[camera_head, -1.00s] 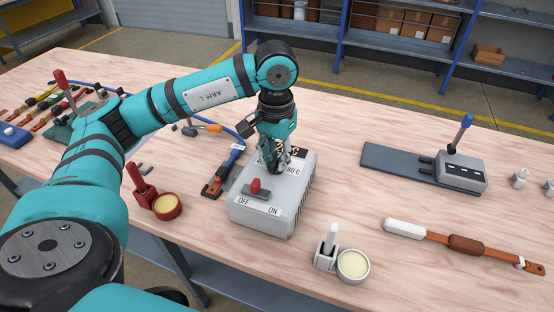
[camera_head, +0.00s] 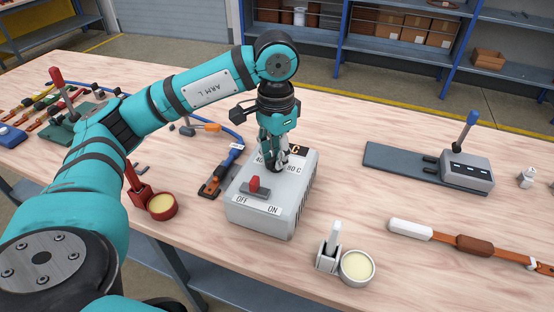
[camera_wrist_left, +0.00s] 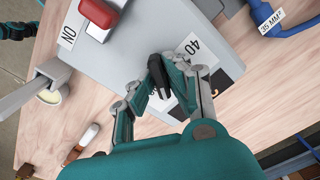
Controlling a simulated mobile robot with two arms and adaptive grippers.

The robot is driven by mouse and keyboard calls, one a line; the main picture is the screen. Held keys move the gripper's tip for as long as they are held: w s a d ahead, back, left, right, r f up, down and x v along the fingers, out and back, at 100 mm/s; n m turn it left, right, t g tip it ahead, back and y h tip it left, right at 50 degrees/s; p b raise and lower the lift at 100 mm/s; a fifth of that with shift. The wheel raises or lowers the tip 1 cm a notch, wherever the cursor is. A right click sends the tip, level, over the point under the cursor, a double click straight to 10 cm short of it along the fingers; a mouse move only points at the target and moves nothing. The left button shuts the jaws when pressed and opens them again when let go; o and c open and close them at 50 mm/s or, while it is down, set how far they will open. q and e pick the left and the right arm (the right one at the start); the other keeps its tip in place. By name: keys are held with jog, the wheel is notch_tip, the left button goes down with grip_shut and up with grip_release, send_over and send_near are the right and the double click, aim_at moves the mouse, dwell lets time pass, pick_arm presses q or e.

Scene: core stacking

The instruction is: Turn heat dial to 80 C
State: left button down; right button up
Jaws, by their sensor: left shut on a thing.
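The grey control box (camera_head: 265,218) stands on the wooden table in the middle of the head view. A red rocker switch (camera_head: 254,184) sits on its top between OFF and ON labels. My left gripper (camera_head: 276,168) points down at the far part of the box top and is shut on the black heat dial. The heat dial (camera_wrist_left: 158,78) shows between the fingers in the left wrist view, beside a "40" label (camera_wrist_left: 190,47). An "80 C" label (camera_head: 294,166) lies right of the gripper in the head view. The dial's exact pointing is hard to tell. My right gripper is not in view.
A red cup (camera_head: 162,206) and a white cup (camera_head: 357,267) with pale contents stand left and right of the box. An orange and black tool (camera_head: 215,178) lies close to its left side. A grey device with a blue lever (camera_head: 466,165) is at right.

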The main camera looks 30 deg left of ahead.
pick_arm(q)
jog(key=shift+m, duration=0.6)
jog(key=shift+b, duration=0.35)
jog(key=c, duration=1.2)
grip_release()
jog(key=shift+r, duration=0.15)
jog(key=shift+m, duration=0.3)
notch_tip(320, 180, up, 12)
jog(key=shift+f, duration=0.1)
